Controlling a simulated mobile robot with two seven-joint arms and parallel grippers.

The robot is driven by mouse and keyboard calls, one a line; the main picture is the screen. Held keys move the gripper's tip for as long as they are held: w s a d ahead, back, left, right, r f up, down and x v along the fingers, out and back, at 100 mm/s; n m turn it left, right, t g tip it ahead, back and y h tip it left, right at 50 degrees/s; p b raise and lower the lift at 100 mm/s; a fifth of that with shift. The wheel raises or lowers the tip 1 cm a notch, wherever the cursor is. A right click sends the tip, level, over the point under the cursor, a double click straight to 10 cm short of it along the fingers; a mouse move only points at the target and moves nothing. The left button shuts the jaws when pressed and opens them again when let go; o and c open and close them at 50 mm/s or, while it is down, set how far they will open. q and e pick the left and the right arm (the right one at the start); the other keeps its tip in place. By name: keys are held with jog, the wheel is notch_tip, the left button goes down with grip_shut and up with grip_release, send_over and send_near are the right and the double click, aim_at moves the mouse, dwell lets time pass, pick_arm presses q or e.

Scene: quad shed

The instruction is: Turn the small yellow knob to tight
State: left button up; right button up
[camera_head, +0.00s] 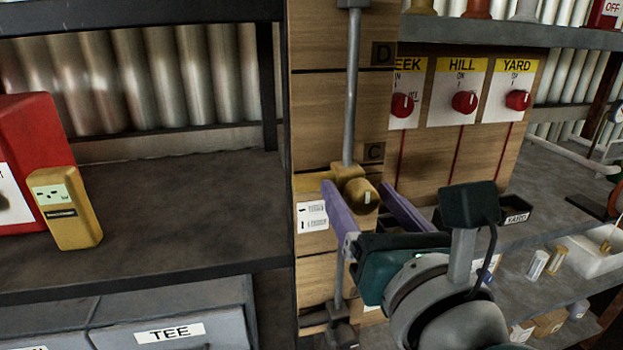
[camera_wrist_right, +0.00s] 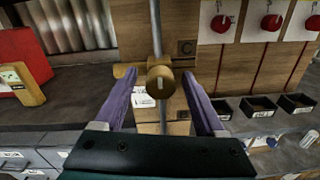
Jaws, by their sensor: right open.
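The small yellow knob (camera_head: 361,195) sits on a brass fitting on the vertical grey pipe, in front of the wooden post, just below the C label. A pale mark shows on its face. In the right wrist view the knob (camera_wrist_right: 160,80) is centred between the fingers, with its pale mark close to upright. My right gripper (camera_head: 375,208) is open, with one purple finger on each side of the knob. In the right wrist view its fingertips (camera_wrist_right: 163,88) are clearly apart from the knob. My left gripper does not show.
A label card (camera_head: 312,217) is on the post left of the knob. Red knobs (camera_head: 464,103) on white plates are on the board to the right. A yellow meter (camera_head: 65,208) and a red box (camera_head: 27,150) stand on the left shelf. Small black bins (camera_wrist_right: 258,107) are at right.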

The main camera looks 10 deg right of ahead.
jog(key=shift+c, duration=0.4)
grip_shut()
